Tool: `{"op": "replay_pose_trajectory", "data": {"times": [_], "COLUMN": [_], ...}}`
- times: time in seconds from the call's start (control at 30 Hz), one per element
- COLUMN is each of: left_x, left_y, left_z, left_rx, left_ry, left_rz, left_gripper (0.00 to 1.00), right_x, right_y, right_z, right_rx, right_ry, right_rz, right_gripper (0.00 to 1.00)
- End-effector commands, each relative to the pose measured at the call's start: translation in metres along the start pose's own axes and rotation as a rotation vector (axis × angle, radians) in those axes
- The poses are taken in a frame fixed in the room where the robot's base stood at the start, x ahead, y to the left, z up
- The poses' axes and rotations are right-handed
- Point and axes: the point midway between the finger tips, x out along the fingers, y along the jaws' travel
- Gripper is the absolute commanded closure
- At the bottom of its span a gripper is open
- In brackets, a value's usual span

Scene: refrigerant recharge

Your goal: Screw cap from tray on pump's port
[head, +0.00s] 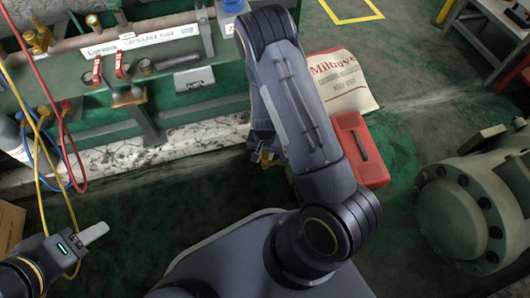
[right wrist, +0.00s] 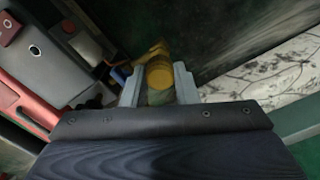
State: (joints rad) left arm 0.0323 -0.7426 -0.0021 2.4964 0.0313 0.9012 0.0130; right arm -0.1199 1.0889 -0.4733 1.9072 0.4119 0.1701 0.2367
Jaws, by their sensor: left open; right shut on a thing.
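In the right wrist view, my right gripper (right wrist: 159,88) is shut on a yellow brass cap (right wrist: 160,73), whose round end sits between the two grey fingers. More brass shows just beyond it, and I cannot tell whether the cap touches it. In the head view my right arm hides most of this gripper; a small brass part (head: 267,158) shows at its lower left edge. My left gripper (head: 98,232) is open and empty at the lower left, away from the bench. I cannot make out the tray or the pump's port clearly.
A green bench (head: 180,85) with brass valves and red-handled fittings stands at the upper left. Red and yellow hoses (head: 62,140) hang near my left gripper. A red box (head: 358,150) and a printed sack (head: 340,80) lie right of my right arm. A flanged tank (head: 465,210) is at the right.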

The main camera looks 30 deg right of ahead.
Motion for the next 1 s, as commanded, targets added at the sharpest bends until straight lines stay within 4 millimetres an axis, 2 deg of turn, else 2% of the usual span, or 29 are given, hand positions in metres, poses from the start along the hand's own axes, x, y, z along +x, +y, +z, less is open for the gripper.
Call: {"op": "replay_pose_trajectory", "data": {"times": [1.0], "left_x": [0.006], "left_y": [-0.003], "left_z": [0.003], "left_rx": [0.000], "left_ry": [0.000], "left_rz": [0.000], "left_gripper": [0.47], "right_x": [0.010], "right_y": [0.000], "right_z": [0.000], "right_rx": [0.000], "right_ry": [0.000], "right_rz": [0.000], "right_gripper": [0.95]}}
